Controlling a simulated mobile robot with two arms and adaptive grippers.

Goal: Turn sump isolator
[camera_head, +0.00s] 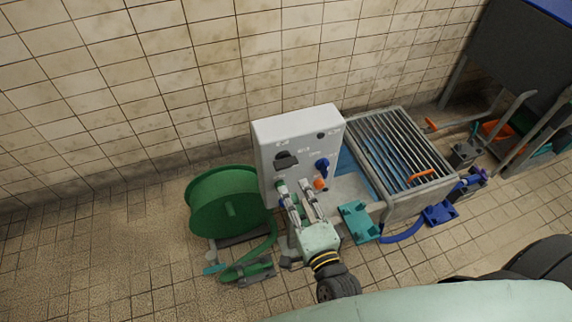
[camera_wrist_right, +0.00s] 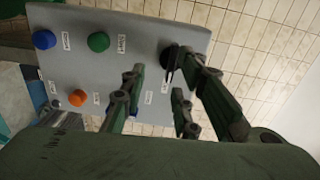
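A pale grey control box (camera_head: 298,124) stands near the tiled wall. A dark rotary switch (camera_head: 286,160) is on its front, probably the sump isolator; the labels are too small to read. In the right wrist view a dark switch (camera_wrist_right: 174,54) shows at the panel's right side, partly behind a finger. My right gripper (camera_head: 294,188) is at the lower front of the box, below the dark switch. Its fingers are apart with nothing seen held between them; they also show in the right wrist view (camera_wrist_right: 156,82). Contact with the panel cannot be told. My left gripper is not in view.
The panel also has a blue knob (camera_head: 322,164), an orange button (camera_head: 319,184) and a green button (camera_wrist_right: 98,41). A green hose reel (camera_head: 215,205) stands left of the box. A barred metal grate (camera_head: 395,150) and blue pipework (camera_head: 402,233) lie to its right. Floor at left is clear.

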